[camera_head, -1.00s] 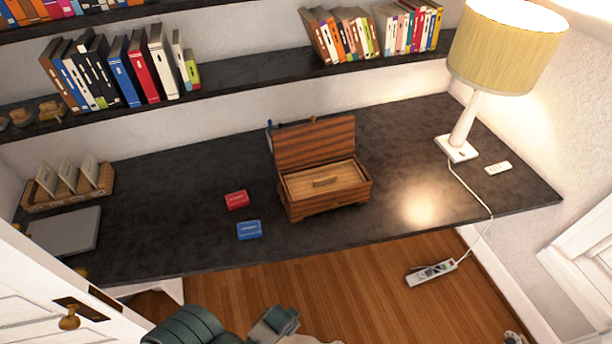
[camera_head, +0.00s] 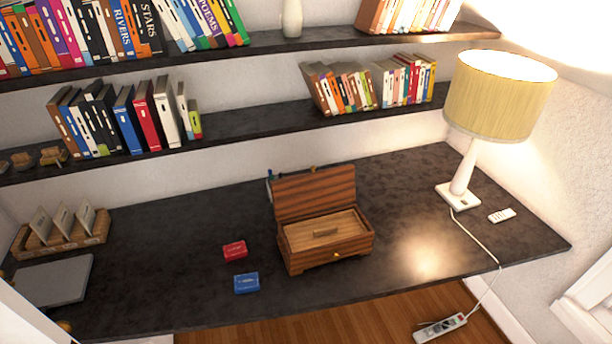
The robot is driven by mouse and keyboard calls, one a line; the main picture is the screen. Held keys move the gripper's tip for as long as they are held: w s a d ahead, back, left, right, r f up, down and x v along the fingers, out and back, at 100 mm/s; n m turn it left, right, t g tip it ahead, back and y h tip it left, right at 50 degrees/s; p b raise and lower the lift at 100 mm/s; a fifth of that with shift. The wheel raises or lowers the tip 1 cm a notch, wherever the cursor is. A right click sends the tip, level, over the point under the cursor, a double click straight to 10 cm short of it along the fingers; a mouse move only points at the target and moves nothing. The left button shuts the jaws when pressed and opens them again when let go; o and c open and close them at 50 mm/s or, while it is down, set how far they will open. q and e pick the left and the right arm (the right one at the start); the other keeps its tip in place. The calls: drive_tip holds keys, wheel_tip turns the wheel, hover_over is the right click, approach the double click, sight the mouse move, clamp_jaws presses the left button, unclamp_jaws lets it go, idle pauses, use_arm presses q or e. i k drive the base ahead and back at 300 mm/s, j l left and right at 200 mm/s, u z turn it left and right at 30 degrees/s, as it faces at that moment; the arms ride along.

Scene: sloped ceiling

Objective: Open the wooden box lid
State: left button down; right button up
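The wooden box (camera_head: 325,256) stands on the dark desk, a little right of the middle of the view. Its lid (camera_head: 314,193) is raised and leans back, upright behind the box. Neither of my grippers shows in the view.
A red box (camera_head: 235,250) and a blue box (camera_head: 246,283) lie left of the wooden box. A lamp (camera_head: 459,186) and a remote (camera_head: 502,215) stand at the right. A grey laptop-like slab (camera_head: 53,281) lies at the left. Bookshelves (camera_head: 270,121) overhang the desk's back.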

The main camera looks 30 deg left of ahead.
sight(307, 193)
drive_tip(key=i+j, duration=0.15)
drive_tip(key=j, duration=0.2)
drive_tip(key=i+j, duration=0.15)
drive_tip(key=j, duration=0.2)
drive_tip(key=i+j, duration=0.1)
drive_tip(key=j, duration=0.2)
drive_tip(key=i+j, duration=0.15)
drive_tip(key=j, duration=0.2)
